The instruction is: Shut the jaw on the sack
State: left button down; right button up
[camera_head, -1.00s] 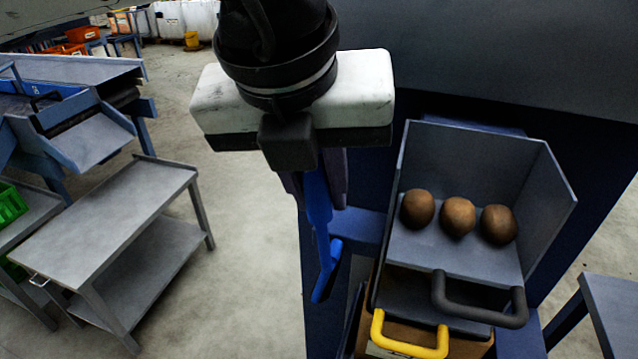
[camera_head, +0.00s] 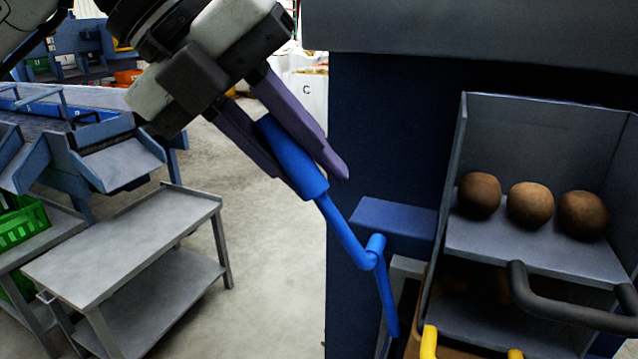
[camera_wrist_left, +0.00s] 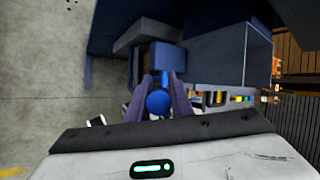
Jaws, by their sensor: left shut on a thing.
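A blue lever (camera_head: 347,232) with a thick grip and a bent lower arm stands in front of the dark blue machine side. My left gripper (camera_head: 317,178) comes in tilted from the upper left. Its two purple fingers are shut on the lever's thick grip. In the left wrist view the round end of the lever (camera_wrist_left: 158,102) shows between the fingers. A brown surface (camera_head: 411,345) shows under the tray, mostly hidden; I cannot tell whether it is the sack. I cannot make out the jaw. My right gripper is not in view.
A grey tray (camera_head: 505,245) with three brown potatoes (camera_head: 530,205) stands right of the lever. A black handle (camera_head: 560,308) and a yellow handle (camera_head: 429,343) stick out below it. A grey cart (camera_head: 125,250) stands at left, with open floor between.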

pick_arm(q)
jog(key=shift+a+f+h, duration=0.1)
jog(key=shift+f+h, duration=0.05)
jog(key=shift+h, duration=0.15)
jog(key=shift+a+f, duration=0.1)
jog(key=shift+f, duration=0.05)
jog(key=c, duration=1.6)
grip_release()
jog(key=shift+w+a, duration=0.1)
jog(key=shift+c, duration=0.2)
jog(key=shift+o, duration=0.4)
jog(key=shift+a, duration=0.15)
